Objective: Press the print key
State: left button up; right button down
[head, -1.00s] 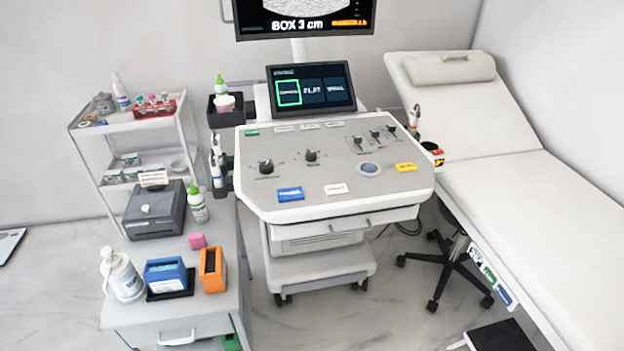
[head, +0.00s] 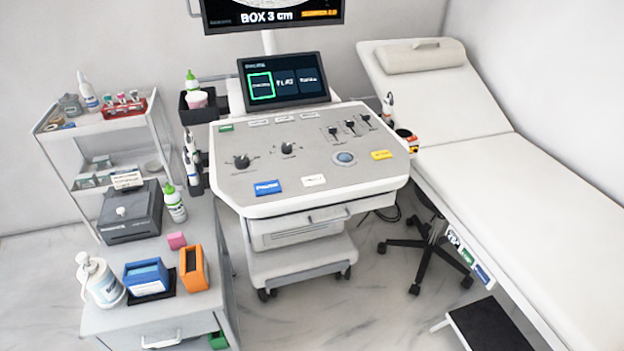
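The ultrasound console panel (head: 225,188) stands in the middle of the head view. On its front part lie a blue key (head: 268,187) and a white key (head: 313,180). A yellow key (head: 381,155) is at the right beside the trackball (head: 344,158). A green key (head: 226,128) and several small white keys (head: 284,119) line the back edge. The key lettering is too small to read surely, so I cannot tell which is the print key. Neither of my grippers is in view.
A grey cabinet (head: 200,304) with a pump bottle (head: 101,281), a blue box (head: 146,277) and an orange box (head: 194,267) stands at the left. An examination couch (head: 520,200) stands close at the right. A stool base (head: 420,257) and black step (head: 492,326) are on the floor.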

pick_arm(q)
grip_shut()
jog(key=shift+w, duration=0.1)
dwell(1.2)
